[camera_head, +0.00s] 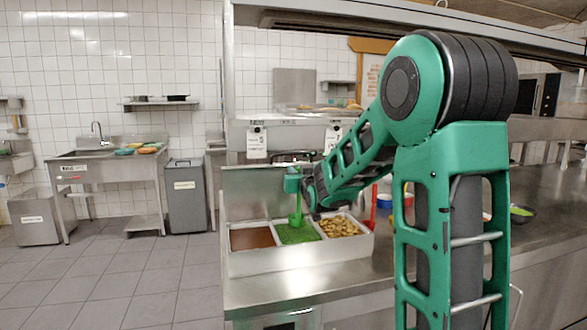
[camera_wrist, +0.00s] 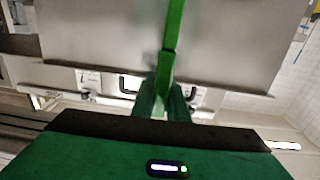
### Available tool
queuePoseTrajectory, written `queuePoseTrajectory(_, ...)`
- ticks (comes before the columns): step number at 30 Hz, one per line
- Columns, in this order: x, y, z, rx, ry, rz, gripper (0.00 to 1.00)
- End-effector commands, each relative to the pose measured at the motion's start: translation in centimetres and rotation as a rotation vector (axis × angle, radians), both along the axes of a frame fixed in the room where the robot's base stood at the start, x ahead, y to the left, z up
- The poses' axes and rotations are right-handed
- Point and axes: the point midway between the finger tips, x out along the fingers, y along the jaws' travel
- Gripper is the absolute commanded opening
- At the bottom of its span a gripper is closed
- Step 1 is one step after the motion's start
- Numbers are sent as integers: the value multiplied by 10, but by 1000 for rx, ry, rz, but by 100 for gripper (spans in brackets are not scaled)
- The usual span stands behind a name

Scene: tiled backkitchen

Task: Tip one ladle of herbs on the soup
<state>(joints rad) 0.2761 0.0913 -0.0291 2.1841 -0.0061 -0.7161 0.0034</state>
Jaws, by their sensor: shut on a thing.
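My gripper (camera_head: 296,186) is shut on the upright handle of a green ladle (camera_head: 296,217). In the wrist view, the green handle (camera_wrist: 173,40) runs up from between the fingers (camera_wrist: 168,100). The ladle hangs over the middle compartment of a white container, its lower end at the green herbs (camera_head: 292,235). I cannot tell whether the ladle's bowl is in the herbs or holds any. A dark bowl with a light green content (camera_head: 521,211) stands on the counter at the right, beyond my arm; I cannot tell whether it is the soup.
The white container (camera_head: 300,262) also has brown (camera_head: 250,238) and yellowish chunky (camera_head: 341,227) compartments. A red upright handle (camera_head: 373,205) and a blue bowl (camera_head: 384,201) are just right of it. My arm hides part of the steel counter (camera_head: 300,292). A shelf hangs above.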

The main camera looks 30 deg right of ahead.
Motion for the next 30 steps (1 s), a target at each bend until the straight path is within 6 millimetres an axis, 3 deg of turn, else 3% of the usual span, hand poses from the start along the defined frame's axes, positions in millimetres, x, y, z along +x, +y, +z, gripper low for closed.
queuePoseTrajectory(18,0,0,-63,1,2,0,0)
queuePoseTrajectory(30,0,0,-77,0,-1,-1,0)
